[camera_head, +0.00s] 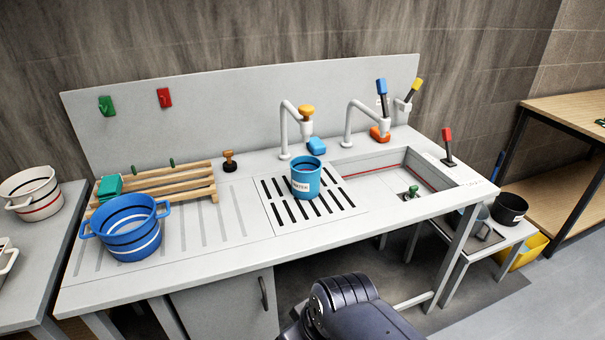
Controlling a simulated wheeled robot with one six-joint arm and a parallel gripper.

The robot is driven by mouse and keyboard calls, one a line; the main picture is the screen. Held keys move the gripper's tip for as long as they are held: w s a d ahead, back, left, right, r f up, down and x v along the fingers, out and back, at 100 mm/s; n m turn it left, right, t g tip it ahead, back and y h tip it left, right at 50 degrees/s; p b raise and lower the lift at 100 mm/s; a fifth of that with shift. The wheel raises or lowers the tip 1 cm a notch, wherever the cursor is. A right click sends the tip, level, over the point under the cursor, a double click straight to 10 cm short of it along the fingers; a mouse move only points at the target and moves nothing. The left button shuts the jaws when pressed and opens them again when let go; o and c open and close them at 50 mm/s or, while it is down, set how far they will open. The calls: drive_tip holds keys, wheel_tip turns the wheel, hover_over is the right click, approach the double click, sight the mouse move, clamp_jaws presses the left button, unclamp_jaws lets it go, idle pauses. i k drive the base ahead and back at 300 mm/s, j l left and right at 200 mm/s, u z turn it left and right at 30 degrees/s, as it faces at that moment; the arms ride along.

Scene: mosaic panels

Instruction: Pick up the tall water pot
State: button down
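A teal-blue pot (305,178) with a white label reading "WATER" stands upright on the slotted drain area of the grey counter, under the left faucet. It is taller and narrower than the wide blue pot (127,230) with two handles and white stripes, which stands on the left of the counter. A dark part of my arm shows at the bottom centre, in front of the counter and well apart from the water pot. My gripper itself is not in view.
A sink (385,175) lies to the right. A wooden rack (190,182) stands left. Counter between both pots is clear.

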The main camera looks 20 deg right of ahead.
sight(305, 170)
drive_tip(key=i+z, duration=0.3)
drive_tip(key=i, duration=0.15)
drive_tip(key=i+j+z, duration=0.2)
drive_tip(key=i+z, duration=0.15)
drive_tip(key=i, duration=0.1)
